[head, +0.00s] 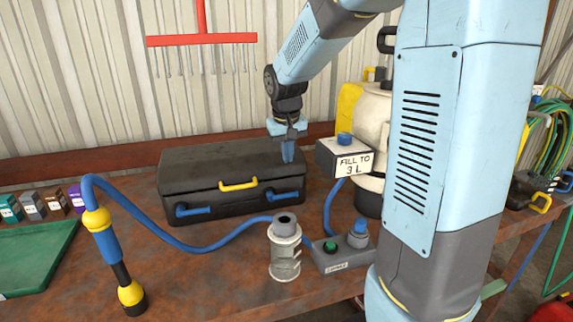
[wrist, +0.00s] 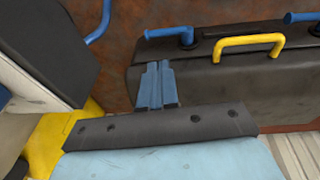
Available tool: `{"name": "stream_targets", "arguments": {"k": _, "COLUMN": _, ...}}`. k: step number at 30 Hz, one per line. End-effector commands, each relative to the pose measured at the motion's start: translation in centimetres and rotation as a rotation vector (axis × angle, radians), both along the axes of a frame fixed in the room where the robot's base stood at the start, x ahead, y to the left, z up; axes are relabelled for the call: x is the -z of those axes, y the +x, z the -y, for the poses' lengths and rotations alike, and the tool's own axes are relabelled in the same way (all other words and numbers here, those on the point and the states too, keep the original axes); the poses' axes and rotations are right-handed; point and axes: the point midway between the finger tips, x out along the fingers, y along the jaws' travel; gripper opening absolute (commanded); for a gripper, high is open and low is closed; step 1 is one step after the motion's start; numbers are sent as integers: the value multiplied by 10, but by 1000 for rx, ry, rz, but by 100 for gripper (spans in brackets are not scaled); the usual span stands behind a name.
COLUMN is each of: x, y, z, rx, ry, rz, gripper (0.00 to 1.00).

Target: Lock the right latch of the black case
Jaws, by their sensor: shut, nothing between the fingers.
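The closed black case (head: 230,163) lies on the rusty bench, with a yellow handle (head: 238,185) on its front. The blue right latch (head: 285,197) is at the front right, its lever lying sideways. The matching left latch (head: 193,210) is at the front left. My gripper (head: 287,158) points down over the right end of the case, behind the right latch and apart from it. Its blue fingers are shut and empty. In the wrist view the fingers (wrist: 157,68) show against the case (wrist: 225,82), with the right latch (wrist: 168,33) beyond the fingertips. Whether the fingertips touch the lid, I cannot tell.
A green tray (head: 35,255) is at the left.

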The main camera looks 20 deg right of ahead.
Motion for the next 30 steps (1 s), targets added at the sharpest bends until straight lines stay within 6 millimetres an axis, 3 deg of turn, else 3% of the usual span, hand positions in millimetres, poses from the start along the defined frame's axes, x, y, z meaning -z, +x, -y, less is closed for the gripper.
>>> {"name": "stream_targets", "arguments": {"k": 18, "x": 102, "y": 19, "z": 8, "rx": -2, "ry": 0, "rz": -3, "gripper": 0}}
{"name": "stream_targets", "arguments": {"k": 24, "x": 118, "y": 23, "z": 10, "rx": -2, "ry": 0, "rz": -1, "gripper": 0}}
{"name": "stream_targets", "arguments": {"k": 30, "x": 122, "y": 24, "z": 10, "rx": -1, "ry": 0, "rz": 0, "gripper": 0}}
